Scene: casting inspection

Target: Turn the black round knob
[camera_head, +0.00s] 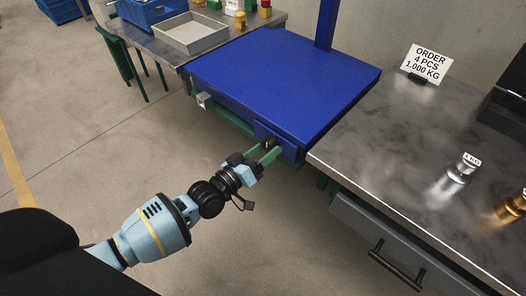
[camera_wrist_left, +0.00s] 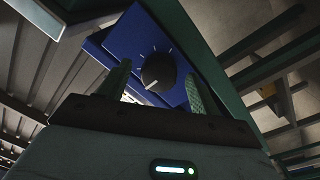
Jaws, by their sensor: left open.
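The black round knob (camera_wrist_left: 158,71) sits on a blue panel (camera_wrist_left: 128,38) with white tick marks around it, and a white pointer line shows on the knob. In the head view the knob (camera_head: 268,143) is a small dark shape at the front edge of the blue platform, partly hidden by the gripper. My left gripper (camera_head: 266,155) reaches up to it with green fingers. In the left wrist view its fingers (camera_wrist_left: 156,88) are apart, one on each side of the knob, and no contact can be made out. My right gripper is in neither view.
The blue platform (camera_head: 285,70) has a post at its back. At right is a grey worktop (camera_head: 400,150) with a 1 KG weight (camera_head: 460,170), a brass weight (camera_head: 512,205) and an order sign (camera_head: 426,63). Behind stands a table with a grey tray (camera_head: 192,36). Open floor lies front left.

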